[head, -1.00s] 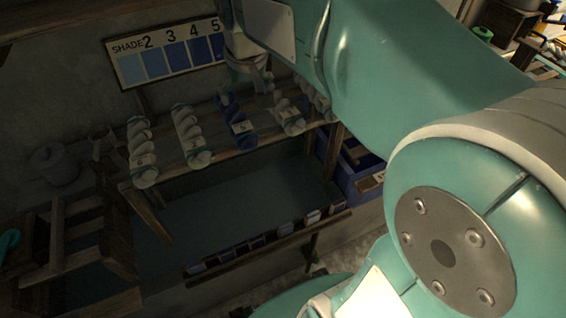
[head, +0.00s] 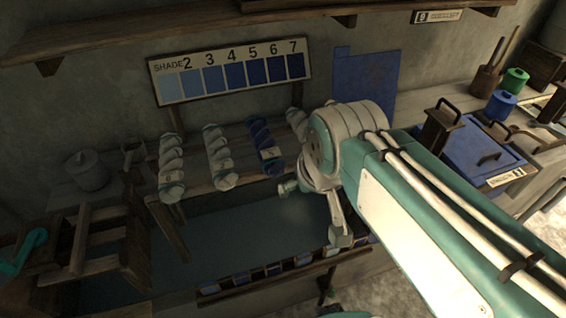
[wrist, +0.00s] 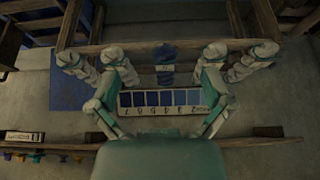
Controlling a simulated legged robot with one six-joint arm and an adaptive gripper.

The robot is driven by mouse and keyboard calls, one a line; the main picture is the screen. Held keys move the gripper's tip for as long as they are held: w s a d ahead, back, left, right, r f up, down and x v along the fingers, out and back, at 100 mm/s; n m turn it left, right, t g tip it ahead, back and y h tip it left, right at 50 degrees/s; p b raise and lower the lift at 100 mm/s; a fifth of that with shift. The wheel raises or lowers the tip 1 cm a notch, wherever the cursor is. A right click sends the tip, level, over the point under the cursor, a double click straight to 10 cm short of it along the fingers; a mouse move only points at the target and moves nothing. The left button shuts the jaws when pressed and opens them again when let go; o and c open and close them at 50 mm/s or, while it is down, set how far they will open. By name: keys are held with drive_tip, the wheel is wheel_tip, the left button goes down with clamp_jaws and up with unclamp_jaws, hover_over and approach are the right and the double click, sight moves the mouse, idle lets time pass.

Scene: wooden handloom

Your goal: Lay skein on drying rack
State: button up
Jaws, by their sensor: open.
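A dark blue twisted skein (head: 265,147) with a pale band lies across the wooden drying rack (head: 196,189), right of two pale skeins in the head view. My gripper (head: 314,212) is open and empty in front and to the right of the blue skein, apart from it. In the wrist view the blue skein (wrist: 165,68) hangs over a rail beyond and between my spread fingers (wrist: 162,82). My arm partly hides the rack's right end in the head view.
Pale skeins (head: 171,168), (head: 219,158) share the rack, and another (head: 297,122) is partly behind my arm. A shade chart (head: 231,71) hangs behind. A vat (head: 230,233) lies below. A blue lidded box (head: 470,155) stands right.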

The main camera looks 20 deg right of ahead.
drive_tip(key=w+r+g, duration=0.2)
drive_tip(key=w+r, duration=0.1)
drive_tip(key=w, duration=1)
drive_tip(key=g, duration=0.3)
approach(264, 137)
drive_tip(key=shift+s+d+f, duration=0.1)
drive_tip(key=shift+s+f, duration=0.1)
drive_tip(key=shift+w+f, duration=0.35)
drive_tip(key=shift+w, duration=0.05)
drive_tip(key=f, duration=1)
drive_tip(key=shift+s+f, duration=0.2)
drive_tip(key=shift+f, duration=0.1)
drive_tip(key=c, duration=1)
